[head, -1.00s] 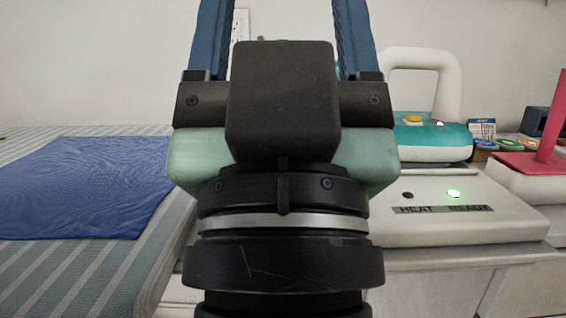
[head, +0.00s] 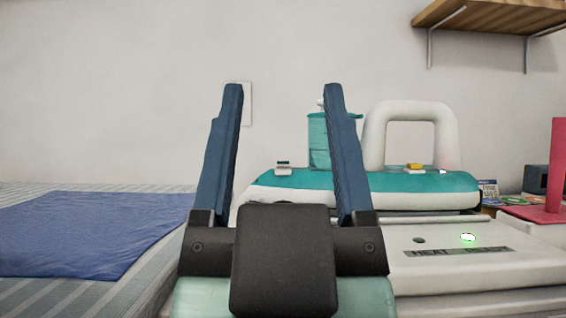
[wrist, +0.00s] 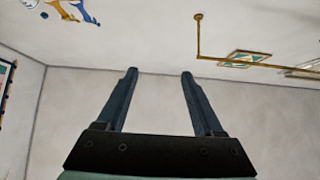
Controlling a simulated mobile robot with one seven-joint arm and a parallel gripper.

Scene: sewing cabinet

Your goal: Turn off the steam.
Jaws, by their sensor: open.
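A steam iron with a teal body (head: 455,184) and a white arched handle (head: 410,108) rests on a white base unit (head: 490,270) at the right in the head view. A yellow button (head: 415,167) and a small white piece sit on top near the handle. A small grey-and-white part (head: 283,168) sits on the teal body toward the left. My gripper (head: 285,90) is open and empty, its blue fingers pointing up and partly covering the iron and a teal upright part (head: 318,135). I cannot tell which part controls steam.
The base carries a "HEAT READY" label (head: 458,250), a lit green lamp (head: 468,237) and a dark lamp (head: 419,240). A blue cloth (head: 90,235) lies on a striped board at left. A red stand (head: 556,170) is at right. A wooden shelf (head: 490,12) hangs above.

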